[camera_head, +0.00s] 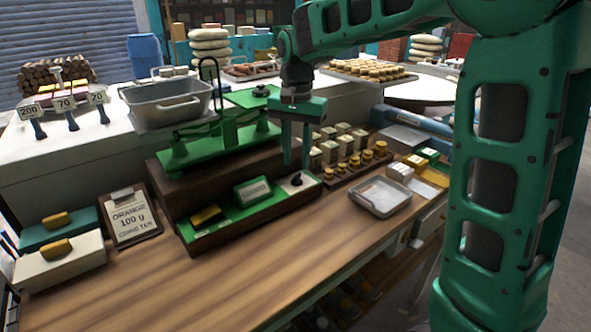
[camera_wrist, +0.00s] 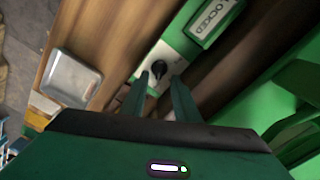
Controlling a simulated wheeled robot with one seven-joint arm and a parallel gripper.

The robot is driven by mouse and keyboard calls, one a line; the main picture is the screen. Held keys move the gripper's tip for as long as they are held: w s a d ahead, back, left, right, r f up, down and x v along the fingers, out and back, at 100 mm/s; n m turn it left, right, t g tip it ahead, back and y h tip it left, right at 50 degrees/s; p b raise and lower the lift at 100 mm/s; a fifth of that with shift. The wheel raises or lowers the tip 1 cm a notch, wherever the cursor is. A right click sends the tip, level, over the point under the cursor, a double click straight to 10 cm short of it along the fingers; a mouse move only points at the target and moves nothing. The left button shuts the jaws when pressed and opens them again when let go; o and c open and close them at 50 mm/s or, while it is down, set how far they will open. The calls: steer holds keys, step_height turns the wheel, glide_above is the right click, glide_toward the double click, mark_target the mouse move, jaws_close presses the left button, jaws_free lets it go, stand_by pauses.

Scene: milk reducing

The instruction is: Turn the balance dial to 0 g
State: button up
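The balance dial (camera_head: 297,180) is a small black knob on a white plate at the right end of the green panel on the scale's dark wooden base. In the wrist view the dial (camera_wrist: 158,76) shows between and just beyond my two fingertips. My gripper (camera_head: 297,160) points down above the dial, its fingers apart with nothing between them. Whether the fingers touch the knob cannot be told. The green balance scale (camera_head: 215,145) stands behind, carrying a grey metal pan (camera_head: 170,103). The dial's markings are too small to read.
The front wooden counter is clear.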

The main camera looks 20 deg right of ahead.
mark_target(296, 175)
steer(key=shift+f, duration=2.05)
jaws_close()
